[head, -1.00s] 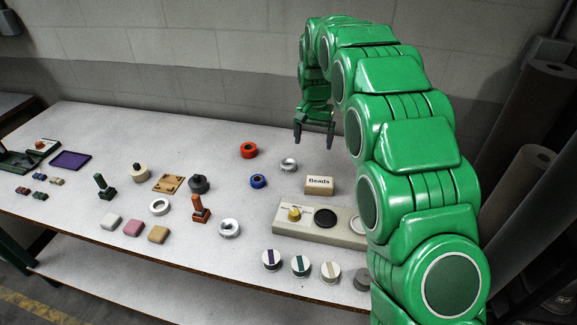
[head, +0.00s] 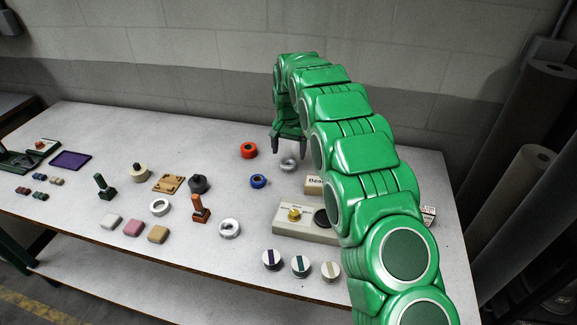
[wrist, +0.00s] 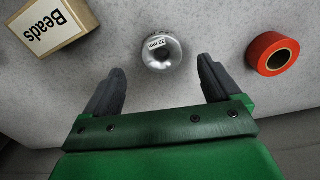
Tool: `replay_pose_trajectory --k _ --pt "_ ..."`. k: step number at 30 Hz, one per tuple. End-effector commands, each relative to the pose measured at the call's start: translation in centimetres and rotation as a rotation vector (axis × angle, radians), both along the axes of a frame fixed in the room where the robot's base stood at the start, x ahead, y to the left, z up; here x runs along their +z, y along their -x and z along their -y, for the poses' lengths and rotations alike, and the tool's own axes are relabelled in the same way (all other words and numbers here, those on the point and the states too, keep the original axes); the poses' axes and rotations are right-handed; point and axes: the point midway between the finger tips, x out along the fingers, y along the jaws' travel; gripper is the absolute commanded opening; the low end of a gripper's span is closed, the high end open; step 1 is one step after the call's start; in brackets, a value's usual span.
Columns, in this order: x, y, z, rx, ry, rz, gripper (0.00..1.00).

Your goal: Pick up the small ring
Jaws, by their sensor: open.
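A small silver ring (head: 288,163) lies on the table near the back, just right of the red roll. In the wrist view the ring (wrist: 161,53) shows a label reading "22 mm" and sits centred just beyond my fingertips. My gripper (head: 289,152) is open and points down above it; the wrist view shows the gap between the fingers (wrist: 160,70) empty. Two larger-looking pale rings, one (head: 160,207) at the middle left and one (head: 229,228) nearer the front, lie apart from my gripper.
The red roll (head: 249,150) and blue roll (head: 258,181) stand left of the ring. The "Beads" box (wrist: 54,27) is close by, partly hidden behind my arm in the head view. A beige base (head: 291,222) with round parts is nearer the front. The back wall is close behind.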

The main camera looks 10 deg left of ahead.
Motion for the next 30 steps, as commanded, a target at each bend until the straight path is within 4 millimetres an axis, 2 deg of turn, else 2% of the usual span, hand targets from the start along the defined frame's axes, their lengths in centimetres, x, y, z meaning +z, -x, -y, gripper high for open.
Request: replay_pose_trajectory --k 13,21,30 --pt "-4.6 -0.3 -0.2 0.000 0.000 -0.001 0.90" --pt "-5.0 -0.4 -0.2 0.000 -0.001 0.001 0.90" --pt "-5.0 -0.4 -0.2 0.000 0.000 0.000 0.44"
